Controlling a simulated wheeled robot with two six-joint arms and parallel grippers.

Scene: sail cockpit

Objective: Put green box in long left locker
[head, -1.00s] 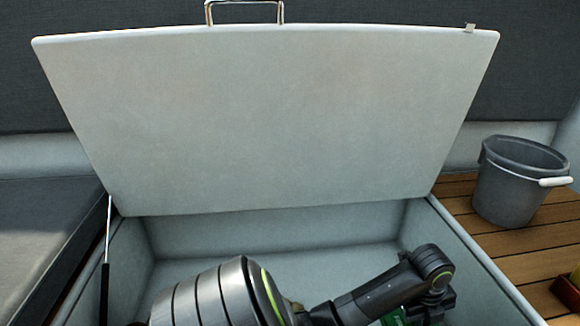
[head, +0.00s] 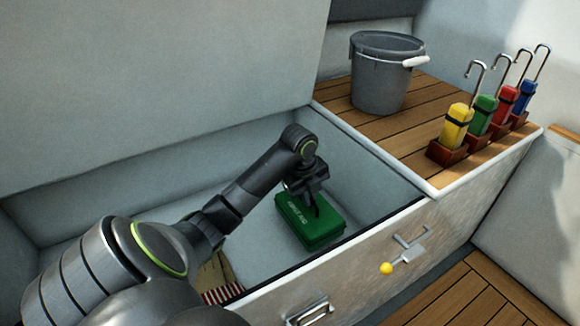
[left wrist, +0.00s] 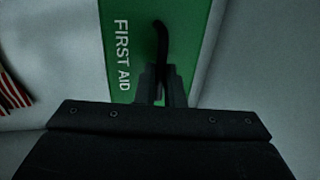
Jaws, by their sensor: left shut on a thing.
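The green box (head: 309,221), lettered "FIRST AID", is inside the open locker (head: 362,172), near its right end wall. My left gripper (head: 312,198) is over the box and shut on its dark handle. In the left wrist view the green box (left wrist: 158,50) fills the middle, with the handle running between the fingers (left wrist: 160,85). I cannot tell whether the box rests on the locker floor or hangs just above it. My right gripper is not in view.
The raised lid (head: 160,80) stands behind the locker. A grey bucket (head: 380,80) and several coloured handled items in brown holders, including a yellow one (head: 456,126), stand on the wooden deck at right. A red-striped thing (head: 222,293) lies in the locker's near part.

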